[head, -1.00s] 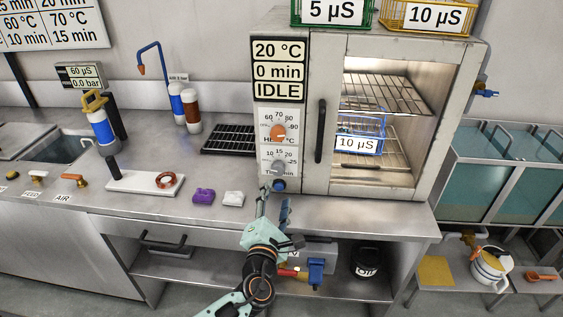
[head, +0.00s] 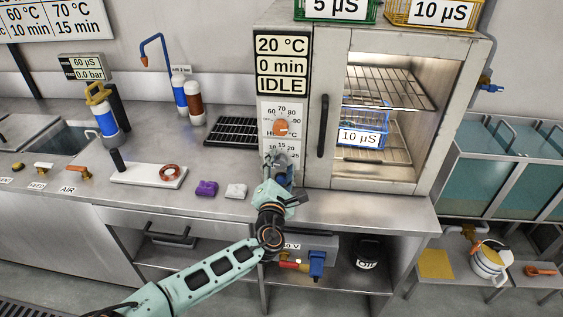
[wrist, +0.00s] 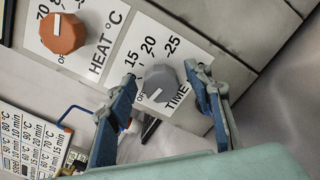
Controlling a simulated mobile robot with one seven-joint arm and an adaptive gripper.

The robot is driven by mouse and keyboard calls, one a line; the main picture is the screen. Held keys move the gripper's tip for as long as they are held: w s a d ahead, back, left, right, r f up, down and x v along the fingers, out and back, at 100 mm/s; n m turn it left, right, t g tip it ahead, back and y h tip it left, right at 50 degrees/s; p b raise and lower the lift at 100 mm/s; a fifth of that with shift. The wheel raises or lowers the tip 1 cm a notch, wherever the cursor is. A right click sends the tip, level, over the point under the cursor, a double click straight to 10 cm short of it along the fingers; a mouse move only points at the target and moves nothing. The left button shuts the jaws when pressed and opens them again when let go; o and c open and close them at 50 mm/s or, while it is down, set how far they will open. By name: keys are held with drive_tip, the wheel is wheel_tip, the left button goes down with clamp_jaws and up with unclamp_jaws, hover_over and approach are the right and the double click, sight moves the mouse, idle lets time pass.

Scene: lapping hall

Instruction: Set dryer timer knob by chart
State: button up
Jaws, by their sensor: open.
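In the head view my gripper (head: 280,162) covers most of the timer knob. The orange heat knob (wrist: 63,33) is above it on the same panel. The dryer display (head: 281,64) reads 20 °C, 0 min, IDLE. The wall chart (head: 55,17) shows partly, with 60 °C 10 min and 70 °C 15 min.
The dryer (head: 435,105) holds a blue basket (head: 372,134) labelled 10 µS on its racks. Green (head: 300,12) and yellow (head: 392,12) baskets stand on top.

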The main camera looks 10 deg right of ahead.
drive_tip(key=shift+w+d, duration=0.15)
drive_tip(key=shift+w, duration=0.25)
drive_tip(key=c, duration=1.2)
drive_tip(key=shift+o, duration=0.2)
